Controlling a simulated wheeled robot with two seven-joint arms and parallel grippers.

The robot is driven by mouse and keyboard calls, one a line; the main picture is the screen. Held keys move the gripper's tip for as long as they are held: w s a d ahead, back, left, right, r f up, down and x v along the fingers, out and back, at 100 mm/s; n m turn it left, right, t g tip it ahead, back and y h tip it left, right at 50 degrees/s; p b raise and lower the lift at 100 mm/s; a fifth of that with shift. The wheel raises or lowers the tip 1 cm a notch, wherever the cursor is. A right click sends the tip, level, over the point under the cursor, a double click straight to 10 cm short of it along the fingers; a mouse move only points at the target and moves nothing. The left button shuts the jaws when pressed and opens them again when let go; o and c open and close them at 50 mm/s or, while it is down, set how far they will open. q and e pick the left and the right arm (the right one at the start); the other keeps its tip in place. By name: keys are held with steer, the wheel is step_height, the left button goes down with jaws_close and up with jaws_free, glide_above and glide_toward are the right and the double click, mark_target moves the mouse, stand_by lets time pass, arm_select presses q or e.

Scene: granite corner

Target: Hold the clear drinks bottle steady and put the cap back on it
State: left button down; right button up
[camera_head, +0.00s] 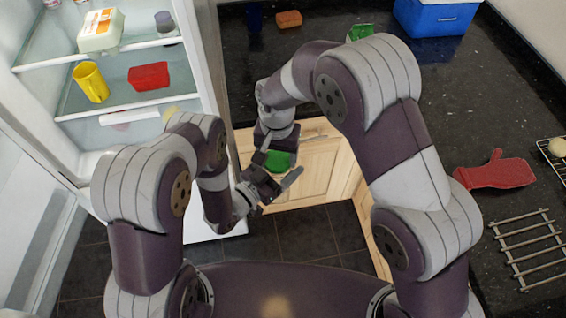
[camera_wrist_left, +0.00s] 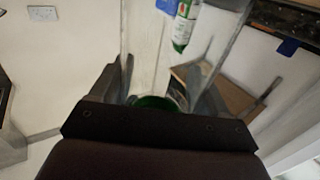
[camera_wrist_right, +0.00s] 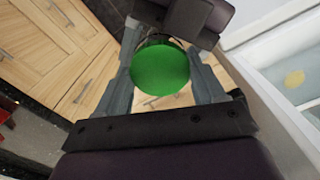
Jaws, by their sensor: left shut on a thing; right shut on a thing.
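My right gripper (camera_wrist_right: 162,85) is shut on a round green piece (camera_wrist_right: 160,68), which looks like the cap, its flat face towards the wrist camera. In the head view the green piece (camera_head: 281,162) shows just below my right wrist. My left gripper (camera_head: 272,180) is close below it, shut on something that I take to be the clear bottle. The bottle's body is mostly hidden, and I cannot tell whether cap and bottle touch.
An open fridge at left holds a yellow mug (camera_head: 91,82), a red container (camera_head: 149,76) and an egg carton (camera_head: 100,30). The dark counter bears a blue cooler (camera_head: 435,17), a red mitt (camera_head: 493,171) and a metal rack (camera_head: 527,246). Wooden cabinets (camera_head: 307,170) stand behind my grippers.

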steer(key=o, duration=1.3)
steer(key=shift+c, duration=0.2)
step_height(320, 180, up, 8)
steer(key=shift+f, duration=0.2)
